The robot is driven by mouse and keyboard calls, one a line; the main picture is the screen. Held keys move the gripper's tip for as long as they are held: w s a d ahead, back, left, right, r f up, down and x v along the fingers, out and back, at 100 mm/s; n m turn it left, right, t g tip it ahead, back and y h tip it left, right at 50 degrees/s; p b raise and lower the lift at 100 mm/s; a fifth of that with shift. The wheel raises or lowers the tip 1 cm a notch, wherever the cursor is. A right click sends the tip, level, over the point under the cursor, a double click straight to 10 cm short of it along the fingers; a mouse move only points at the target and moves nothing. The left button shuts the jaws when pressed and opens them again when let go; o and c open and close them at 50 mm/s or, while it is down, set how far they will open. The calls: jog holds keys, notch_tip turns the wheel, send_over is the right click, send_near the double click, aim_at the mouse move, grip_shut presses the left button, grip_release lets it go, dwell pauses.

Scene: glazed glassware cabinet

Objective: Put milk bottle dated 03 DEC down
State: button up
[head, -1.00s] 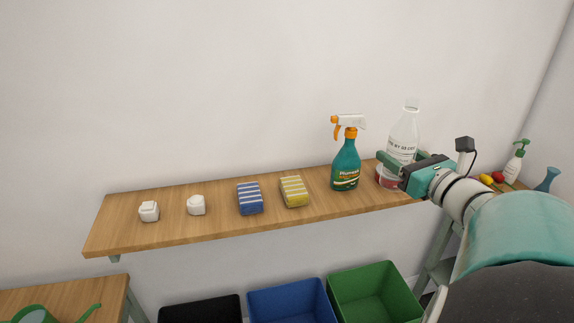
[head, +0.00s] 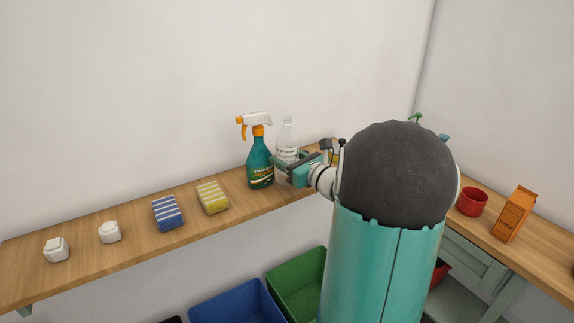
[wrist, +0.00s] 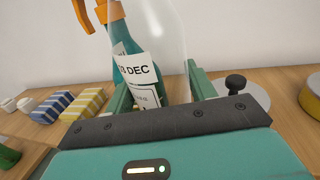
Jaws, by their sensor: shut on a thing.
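The milk bottle (head: 287,138) is clear, upright and beside the spray bottle at the back of the wooden shelf (head: 110,262). Its white label, in the wrist view (wrist: 140,72), shows "3 DEC"; the first digit is cut off. My gripper (head: 288,165) is shut on the bottle, with a green finger on each side of it, as the wrist view also shows (wrist: 162,88). The bottle's base is hidden behind my gripper, so I cannot tell whether it touches the shelf.
A teal spray bottle (head: 260,160) stands close left of the milk bottle. A yellow sponge (head: 212,197), a blue sponge (head: 168,213) and two small white items lie further left. A grey disc (wrist: 248,92) and a yellow round thing (wrist: 311,98) are at right. Bins (head: 238,303) stand below.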

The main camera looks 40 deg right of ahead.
jog(key=shift+f, duration=1)
jog(key=shift+f, duration=0.15)
jog(key=o, duration=1.5)
